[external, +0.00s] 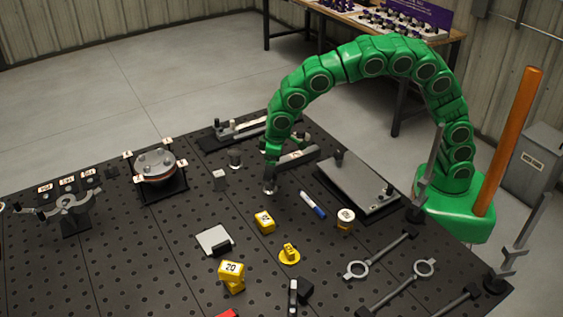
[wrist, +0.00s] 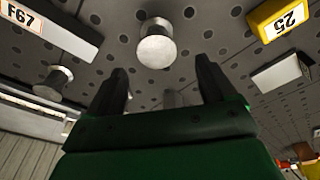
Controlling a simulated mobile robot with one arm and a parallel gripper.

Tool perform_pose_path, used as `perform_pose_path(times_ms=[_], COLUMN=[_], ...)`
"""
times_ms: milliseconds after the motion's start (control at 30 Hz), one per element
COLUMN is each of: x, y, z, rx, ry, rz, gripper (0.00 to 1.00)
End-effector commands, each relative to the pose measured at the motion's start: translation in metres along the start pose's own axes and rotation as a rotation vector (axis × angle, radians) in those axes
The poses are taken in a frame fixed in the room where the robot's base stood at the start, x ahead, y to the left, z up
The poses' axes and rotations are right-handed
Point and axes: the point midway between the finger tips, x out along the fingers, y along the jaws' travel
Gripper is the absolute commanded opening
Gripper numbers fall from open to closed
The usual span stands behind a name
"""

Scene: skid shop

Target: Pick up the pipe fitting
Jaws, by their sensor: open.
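A short, shiny metal cylindrical piece, which looks like the pipe fitting (external: 269,188), stands on the black perforated table just below my gripper (external: 271,171). In the wrist view the fitting (wrist: 157,45) is beyond the fingertips, roughly midway between the two fingers. My gripper (wrist: 161,78) is open, with its dark fingers apart and not touching the fitting. A small grey form between the fingers, low in the wrist view, is too unclear to name.
A yellow block marked 25 (external: 264,221) and a grey block (external: 219,180) stand nearby. A grey cylinder (external: 235,158) stands behind. A labelled grey bar (external: 297,157) lies close on the right. A blue marker (external: 312,204) and a flat metal plate (external: 357,183) lie further right.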

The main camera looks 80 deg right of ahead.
Motion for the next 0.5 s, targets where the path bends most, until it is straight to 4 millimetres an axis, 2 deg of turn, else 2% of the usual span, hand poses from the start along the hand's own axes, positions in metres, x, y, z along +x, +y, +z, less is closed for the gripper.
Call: perform_pose_path(times_ms=[133,500], x=[0.004,0.031], y=[-0.004,-0.002], z=[0.009,0.009], rx=[0.035,0.033], ry=[-0.029,-0.028], rz=[-0.013,-0.012], gripper=[0.84,0.84])
